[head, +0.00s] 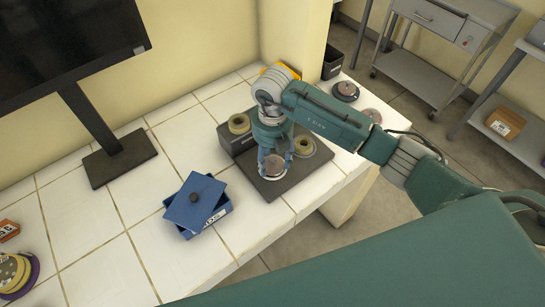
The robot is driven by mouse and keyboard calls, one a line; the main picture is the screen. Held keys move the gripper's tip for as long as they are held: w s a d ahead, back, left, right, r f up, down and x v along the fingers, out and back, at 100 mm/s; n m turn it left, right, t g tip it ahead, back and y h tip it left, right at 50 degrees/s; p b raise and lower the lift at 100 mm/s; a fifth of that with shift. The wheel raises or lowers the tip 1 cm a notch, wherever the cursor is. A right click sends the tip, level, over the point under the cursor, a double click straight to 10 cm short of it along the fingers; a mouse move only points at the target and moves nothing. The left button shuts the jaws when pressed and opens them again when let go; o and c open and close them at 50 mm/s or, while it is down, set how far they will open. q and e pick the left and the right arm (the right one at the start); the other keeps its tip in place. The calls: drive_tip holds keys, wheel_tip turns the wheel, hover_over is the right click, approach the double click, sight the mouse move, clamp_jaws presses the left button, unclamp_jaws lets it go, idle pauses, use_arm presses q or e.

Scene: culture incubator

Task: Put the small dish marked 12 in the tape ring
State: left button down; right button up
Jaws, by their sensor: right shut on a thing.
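My right gripper (275,161) points down over the dark tray (266,194) and is shut on a small round brownish dish (273,167). No number on the dish can be read at this size. A tan tape ring (305,146) lies on the dark surface just right of the gripper, partly hidden by it. A second tan ring-like roll (239,123) sits at the left back on a raised dark block. I cannot tell whether the dish touches the tray. My left gripper is not in view.
A blue box (206,222) with a tilted blue lid (195,200) stands left of the tray on the tiled bench (105,228). A monitor stand (119,158) is farther left. Round stacked items (14,273) lie at the lower left. Bare tiles lie between.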

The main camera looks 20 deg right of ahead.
drive_tip(key=shift+f, duration=0.1)
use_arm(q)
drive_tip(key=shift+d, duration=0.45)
use_arm(e)
drive_tip(key=shift+f, duration=0.1)
drive_tip(key=o, duration=1.2)
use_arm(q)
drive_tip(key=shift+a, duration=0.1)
use_arm(e)
drive_tip(key=shift+r, duration=0.3)
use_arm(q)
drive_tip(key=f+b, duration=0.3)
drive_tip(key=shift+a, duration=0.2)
use_arm(e)
wheel_tip(320, 180, up, 12)
drive_tip(key=shift+f, duration=0.2)
